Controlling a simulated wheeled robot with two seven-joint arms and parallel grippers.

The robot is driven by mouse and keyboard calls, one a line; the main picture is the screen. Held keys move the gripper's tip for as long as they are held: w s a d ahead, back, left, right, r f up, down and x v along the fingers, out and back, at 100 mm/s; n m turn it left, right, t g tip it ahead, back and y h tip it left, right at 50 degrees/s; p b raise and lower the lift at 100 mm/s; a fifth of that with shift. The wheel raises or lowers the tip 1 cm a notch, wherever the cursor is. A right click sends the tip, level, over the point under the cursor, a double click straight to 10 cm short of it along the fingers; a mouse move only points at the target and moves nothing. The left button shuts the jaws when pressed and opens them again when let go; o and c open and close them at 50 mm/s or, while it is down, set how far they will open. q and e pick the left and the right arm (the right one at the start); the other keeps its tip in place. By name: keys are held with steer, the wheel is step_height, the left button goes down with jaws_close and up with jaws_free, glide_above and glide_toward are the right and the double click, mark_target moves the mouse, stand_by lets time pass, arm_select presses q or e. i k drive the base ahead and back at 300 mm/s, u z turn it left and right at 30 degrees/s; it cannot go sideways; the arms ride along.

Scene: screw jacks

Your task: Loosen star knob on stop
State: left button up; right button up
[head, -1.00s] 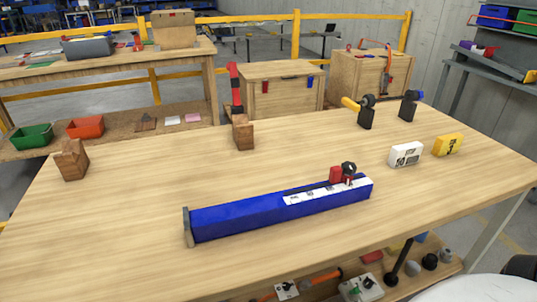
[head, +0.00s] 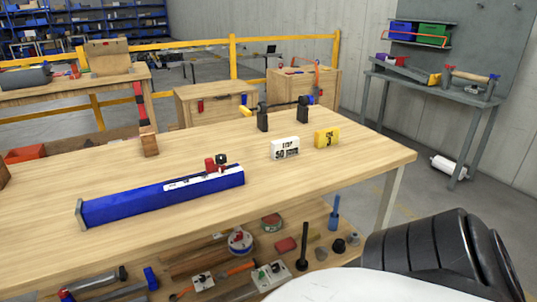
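A long blue rail (head: 150,198) lies on the wooden table with a white scale strip toward its right end and a metal plate at its left end. A red stop (head: 210,165) sits on the rail near that right end. A small black star knob (head: 221,159) is on the stop. Neither of my grippers shows in the head view. A dark ribbed arm part of mine fills the lower right corner.
A white sign block (head: 285,148) and a yellow sign block (head: 327,138) stand right of the rail. Black holders (head: 262,117) stand behind them. A lower shelf (head: 200,252) holds tools. The table's right edge (head: 400,168) is bare. A grey bench (head: 430,88) stands at the right wall.

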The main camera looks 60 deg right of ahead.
mark_target(220, 159)
steer(key=z, duration=1.25)
